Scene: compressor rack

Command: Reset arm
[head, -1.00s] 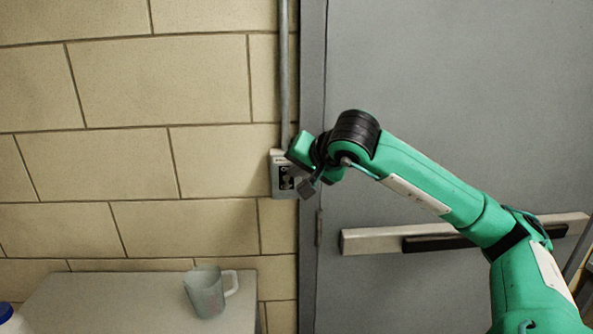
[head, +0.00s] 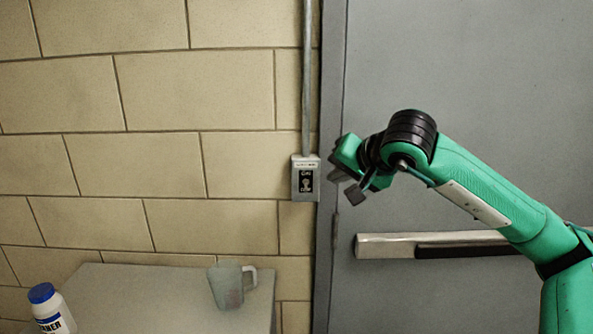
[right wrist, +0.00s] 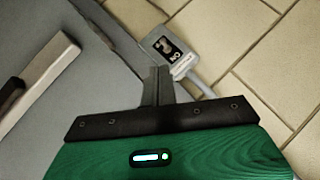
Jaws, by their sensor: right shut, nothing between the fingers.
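My right arm comes in from the right in the head view. Its gripper (head: 346,183) is shut and empty, just to the right of a small grey switch box (head: 305,178) on the wall. The gripper stands in front of the edge of a grey door and appears apart from the box. In the right wrist view, the closed fingers (right wrist: 158,88) show at the middle, with the switch box (right wrist: 168,52) and its black label beyond them. My left gripper is not in view.
A grey door (head: 450,70) with a push bar (head: 385,246) stands behind my right arm. A grey mug (head: 227,287) and a white bottle with a blue cap (head: 52,308) are on a light tabletop (head: 140,295) at lower left. A conduit (head: 307,75) runs up from the box.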

